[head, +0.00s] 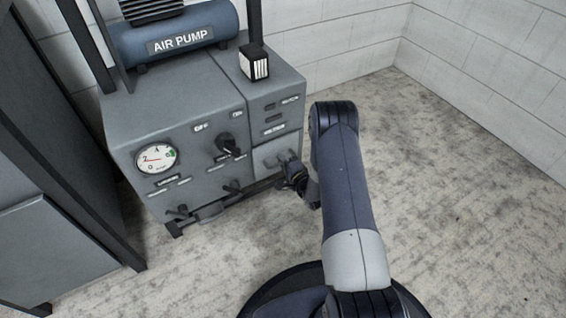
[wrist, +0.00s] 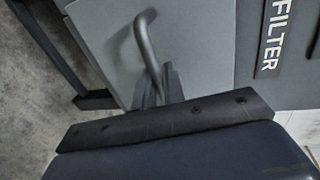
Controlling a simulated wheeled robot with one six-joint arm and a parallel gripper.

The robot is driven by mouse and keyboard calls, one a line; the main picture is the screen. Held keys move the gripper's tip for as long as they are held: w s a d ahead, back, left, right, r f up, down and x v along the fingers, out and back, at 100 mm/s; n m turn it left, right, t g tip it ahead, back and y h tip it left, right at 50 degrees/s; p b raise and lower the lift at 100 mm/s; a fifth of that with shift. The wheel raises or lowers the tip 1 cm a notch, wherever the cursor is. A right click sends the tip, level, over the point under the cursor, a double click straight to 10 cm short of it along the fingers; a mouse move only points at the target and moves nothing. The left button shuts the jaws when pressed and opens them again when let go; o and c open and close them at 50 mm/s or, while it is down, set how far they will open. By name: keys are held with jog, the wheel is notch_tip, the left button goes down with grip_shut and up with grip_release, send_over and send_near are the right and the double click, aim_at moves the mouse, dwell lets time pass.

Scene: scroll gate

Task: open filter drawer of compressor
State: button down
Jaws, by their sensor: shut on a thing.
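The compressor (head: 180,115) is a grey cabinet at the left in the head view. Its filter drawer has a paler front (head: 272,157) at the lower right of the cabinet. In the wrist view, the drawer front (wrist: 105,25) carries a curved grey bar handle (wrist: 148,45), beside a dark label reading FILTER (wrist: 270,40). My gripper (head: 291,177) is at the handle. In the wrist view my gripper (wrist: 158,88) is shut on the handle's lower end. The fingers partly hide that end. I cannot tell whether the drawer stands out from the cabinet.
A blue AIR PUMP tank (head: 180,38) lies on top of the cabinet. A gauge (head: 157,159), a black knob (head: 228,145) and a small valve (head: 178,212) are on its front. A dark frame (head: 75,150) stands at the left. Floor (head: 460,190) to the right is clear.

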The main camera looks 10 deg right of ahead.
jog(key=shift+s, duration=0.1)
jog(key=f+v, duration=0.3)
jog(key=v, duration=1.1)
jog(key=shift+s+d+p, duration=0.25)
jog(key=shift+s+p, duration=0.05)
jog(key=shift+s, duration=0.35)
jog(key=c, duration=1.6)
grip_release()
jog(key=shift+c, duration=0.2)
jog(key=p+v, duration=0.3)
jog(key=v, duration=0.7)
jog(key=shift+s, duration=0.35)
jog(key=shift+w+d, duration=0.1)
jog(key=shift+w, duration=0.05)
jog(key=b+x, duration=0.3)
jog(key=x, duration=0.8)
